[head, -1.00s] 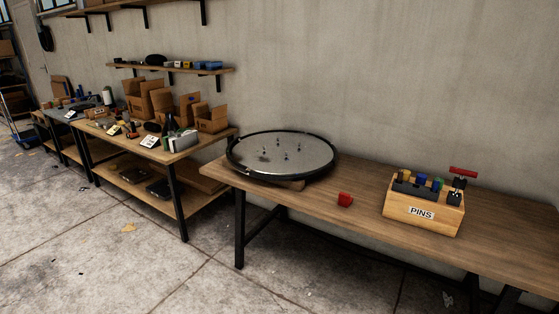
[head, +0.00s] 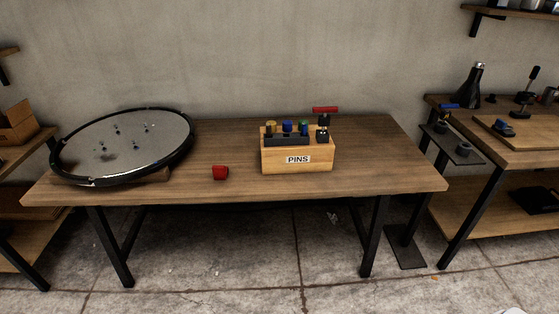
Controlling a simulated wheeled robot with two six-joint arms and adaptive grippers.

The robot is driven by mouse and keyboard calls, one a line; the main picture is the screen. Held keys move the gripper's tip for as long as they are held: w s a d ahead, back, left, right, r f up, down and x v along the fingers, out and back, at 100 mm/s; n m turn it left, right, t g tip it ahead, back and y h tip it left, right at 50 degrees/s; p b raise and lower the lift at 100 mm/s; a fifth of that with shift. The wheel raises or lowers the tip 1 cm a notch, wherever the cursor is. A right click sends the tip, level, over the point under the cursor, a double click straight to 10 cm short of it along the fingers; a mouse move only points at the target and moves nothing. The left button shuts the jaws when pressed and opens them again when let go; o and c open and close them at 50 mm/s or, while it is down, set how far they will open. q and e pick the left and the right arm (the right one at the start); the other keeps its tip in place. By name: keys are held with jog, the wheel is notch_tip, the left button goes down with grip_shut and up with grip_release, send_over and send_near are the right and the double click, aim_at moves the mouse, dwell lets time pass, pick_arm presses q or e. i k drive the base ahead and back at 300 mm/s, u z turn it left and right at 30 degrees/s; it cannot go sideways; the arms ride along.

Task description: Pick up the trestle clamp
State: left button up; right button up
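I cannot tell for sure which thing is the trestle clamp. A black tool with a red bar handle (head: 325,110) stands upright at the right end of a wooden box marked PINS (head: 297,160), on the middle table. A small red block (head: 220,173) lies on the tabletop left of the box. At the right, a black stand (head: 408,247) has a flat foot on the floor and dark fittings (head: 462,150) near its top, between the two tables. Neither of my grippers is in view.
A large round disc (head: 125,145) with a black rim and small pegs sits at the left end of the wooden table (head: 380,165). A right-hand bench (head: 475,120) holds a dark bottle (head: 470,85). The tabletop right of the box is clear. Open concrete floor lies in front.

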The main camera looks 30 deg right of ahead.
aim_at(219, 172)
jog(key=z, duration=0.9)
jog(key=i, duration=0.95)
jog(key=z, duration=0.5)
